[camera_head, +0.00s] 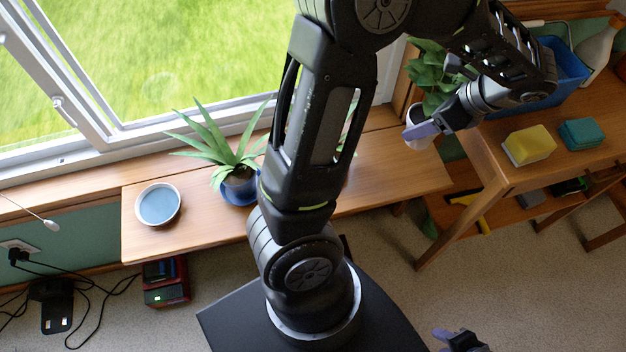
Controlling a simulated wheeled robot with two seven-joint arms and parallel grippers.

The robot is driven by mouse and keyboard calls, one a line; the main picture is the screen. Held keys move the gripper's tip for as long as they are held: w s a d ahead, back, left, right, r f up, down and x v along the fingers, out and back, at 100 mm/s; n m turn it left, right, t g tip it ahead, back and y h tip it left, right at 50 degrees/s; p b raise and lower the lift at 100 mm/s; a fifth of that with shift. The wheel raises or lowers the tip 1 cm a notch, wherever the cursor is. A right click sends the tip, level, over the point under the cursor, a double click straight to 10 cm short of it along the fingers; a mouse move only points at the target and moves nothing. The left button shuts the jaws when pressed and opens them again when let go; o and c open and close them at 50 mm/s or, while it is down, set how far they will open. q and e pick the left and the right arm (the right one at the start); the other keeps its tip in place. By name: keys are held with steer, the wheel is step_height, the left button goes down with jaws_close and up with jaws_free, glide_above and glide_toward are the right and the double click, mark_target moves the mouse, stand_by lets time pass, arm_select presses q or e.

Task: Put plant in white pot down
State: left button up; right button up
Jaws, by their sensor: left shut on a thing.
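A leafy green plant (430,75) in a white pot (415,113) is at the upper right of the head view, above the right part of the low wooden bench. My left gripper (420,131) is shut on the white pot, with a grey-purple finger across its side. The gripper and wrist hide part of the pot, and I cannot tell whether its bottom touches anything. Part of my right gripper (458,338) shows at the bottom edge; its fingers are too cut off to read.
The wooden bench (390,178) runs under the window. A blue-potted spiky plant (238,186) and a round blue dish (158,205) stand on its left part. A wooden table (500,177) at right holds a yellow sponge (529,145), a teal sponge (582,133) and a blue bin (572,72).

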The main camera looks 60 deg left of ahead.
arm_select(q)
steer(key=shift+w+a+f, duration=0.15)
steer(key=shift+w+a, duration=0.05)
steer(key=shift+a, duration=0.15)
steer(key=shift+s+r, duration=0.2)
steer(key=shift+r, duration=0.05)
arm_select(e)
steer(key=shift+w+f, duration=0.15)
steer(key=shift+w, duration=0.05)
arm_select(q)
steer(key=shift+f, duration=0.1)
steer(key=b, duration=0.1)
glide_above(405, 161)
steer(key=shift+f, duration=3.1)
arm_select(e)
steer(key=shift+f, duration=0.6)
arm_select(q)
steer(key=shift+f+b, duration=0.35)
steer(key=shift+f, duration=1.55)
arm_select(e)
steer(key=shift+f, duration=0.4)
